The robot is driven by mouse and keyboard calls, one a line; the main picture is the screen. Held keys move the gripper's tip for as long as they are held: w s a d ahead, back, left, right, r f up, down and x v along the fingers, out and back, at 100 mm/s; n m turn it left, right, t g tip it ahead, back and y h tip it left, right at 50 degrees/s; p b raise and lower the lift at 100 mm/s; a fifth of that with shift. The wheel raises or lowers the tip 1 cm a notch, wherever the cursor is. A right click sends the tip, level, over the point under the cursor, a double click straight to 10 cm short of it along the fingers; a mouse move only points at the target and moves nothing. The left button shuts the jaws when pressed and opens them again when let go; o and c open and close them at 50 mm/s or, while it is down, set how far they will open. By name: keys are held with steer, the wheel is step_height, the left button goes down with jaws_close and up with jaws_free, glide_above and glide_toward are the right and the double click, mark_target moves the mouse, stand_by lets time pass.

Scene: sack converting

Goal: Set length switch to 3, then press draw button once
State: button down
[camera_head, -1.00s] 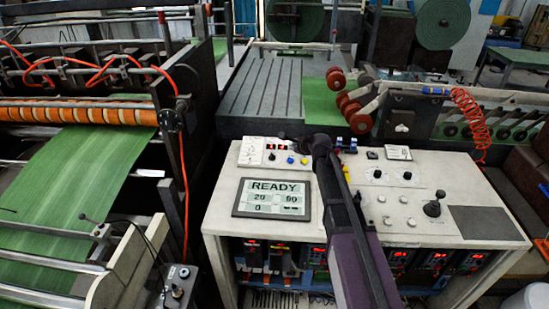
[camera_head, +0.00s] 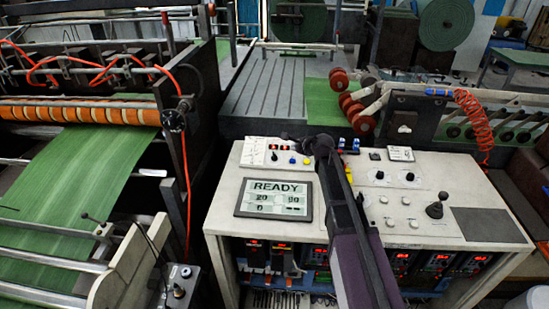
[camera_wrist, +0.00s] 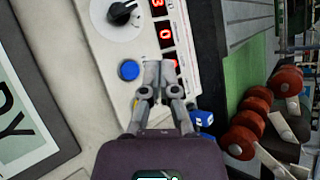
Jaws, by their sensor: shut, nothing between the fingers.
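A small white control panel (camera_head: 262,151) stands on the console top; it holds a black rotary switch (camera_wrist: 122,12), red digits (camera_wrist: 165,33) and a blue button (camera_wrist: 128,70). In the wrist view the top digits look like 3 and 0; a lower one is partly hidden by my fingers. The label text is too small to tell which control is which. My gripper (camera_wrist: 156,72) is shut and empty, its tips over the panel just right of the blue button; I cannot tell whether they touch it. In the head view the screen (camera_head: 274,199) shows READY, 20, 80 and 0.
A yellow button (camera_head: 306,161) sits near my arm in the head view. Other knobs, white buttons and a black joystick (camera_head: 435,207) stand on the console's right half. Red rollers (camera_head: 352,104) and a dark machine body rise behind the console. A blue part (camera_wrist: 203,119) sits beside my fingers.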

mark_target(307, 161)
steer(key=shift+d, duration=0.1)
steer(key=s+d+r+n+p, duration=0.1)
steer(key=d+r+n+p, duration=0.2)
steer(key=n, duration=1.3)
steer(key=shift+s+d+r+n+t+h, duration=0.15)
steer(key=shift+d+r+n+t+h, duration=0.2)
steer(key=shift+d, duration=0.65)
steer(key=shift+f, duration=0.1)
steer(key=f+b, duration=0.2)
steer(key=w+f+b, duration=0.1)
steer(key=f+b, duration=0.2)
steer(key=w+f+b, duration=0.1)
steer(key=f+b, duration=0.2)
steer(key=shift+f, duration=0.2)
